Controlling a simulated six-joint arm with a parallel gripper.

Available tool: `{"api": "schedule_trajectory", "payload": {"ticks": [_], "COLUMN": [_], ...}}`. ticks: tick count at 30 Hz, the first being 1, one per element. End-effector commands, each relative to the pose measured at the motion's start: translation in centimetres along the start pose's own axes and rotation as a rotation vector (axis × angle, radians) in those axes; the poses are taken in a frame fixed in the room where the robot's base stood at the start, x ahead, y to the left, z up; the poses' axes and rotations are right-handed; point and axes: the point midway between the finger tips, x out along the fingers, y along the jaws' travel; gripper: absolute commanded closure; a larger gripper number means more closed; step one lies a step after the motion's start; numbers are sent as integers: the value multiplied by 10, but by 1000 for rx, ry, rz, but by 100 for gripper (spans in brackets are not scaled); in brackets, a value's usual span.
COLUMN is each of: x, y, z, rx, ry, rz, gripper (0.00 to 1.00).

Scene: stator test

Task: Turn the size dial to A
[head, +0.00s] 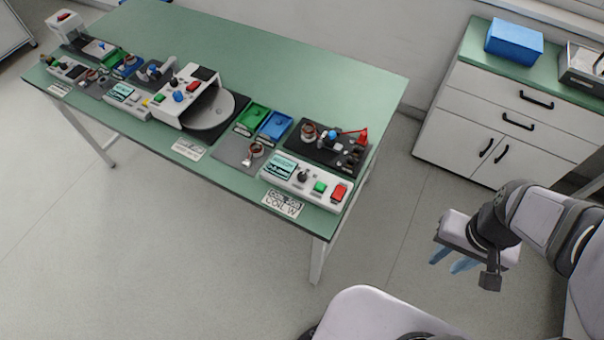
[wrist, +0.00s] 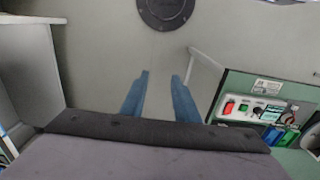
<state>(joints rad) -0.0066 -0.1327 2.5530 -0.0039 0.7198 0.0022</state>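The size dial is not legible as such. A black knob (head: 302,176) stands on the white control box (head: 312,193) at the near right end of the green table. This box also shows in the wrist view (wrist: 238,116), with its dark knob (wrist: 258,111). Its letter marks are too small to read. Another white machine (head: 168,110) at mid-table carries red and blue knobs, also without readable marks. My gripper (head: 453,262) hangs over the floor, right of the table and well apart from it. In the wrist view its blue fingers (wrist: 160,76) are apart with nothing between them.
The green table (head: 300,85) holds several stations with green and blue trays, copper coils and a round grey disc (head: 209,112). A white cabinet (head: 490,110) with a blue box (head: 513,42) stands at the right. Open floor (head: 400,225) lies between table and gripper.

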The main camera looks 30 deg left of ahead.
Motion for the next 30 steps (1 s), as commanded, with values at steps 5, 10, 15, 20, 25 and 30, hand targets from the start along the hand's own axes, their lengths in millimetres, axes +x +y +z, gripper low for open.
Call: {"api": "schedule_trajectory", "payload": {"ticks": [5, 10, 15, 20, 25, 30], "x": [16, 42, 72, 96, 113, 119], "y": [-16, -65, -156, -257, -345, -393], "z": [-26, -77, -125, -142, -132, -119], "rx": [-31, -85, -141, -177, -194, -195], "ry": [17, 69, 157, 253, 336, 381], "rz": [18, 52, 76, 68, 35, 6], "gripper": [66, 66, 66, 66, 66, 66]}}
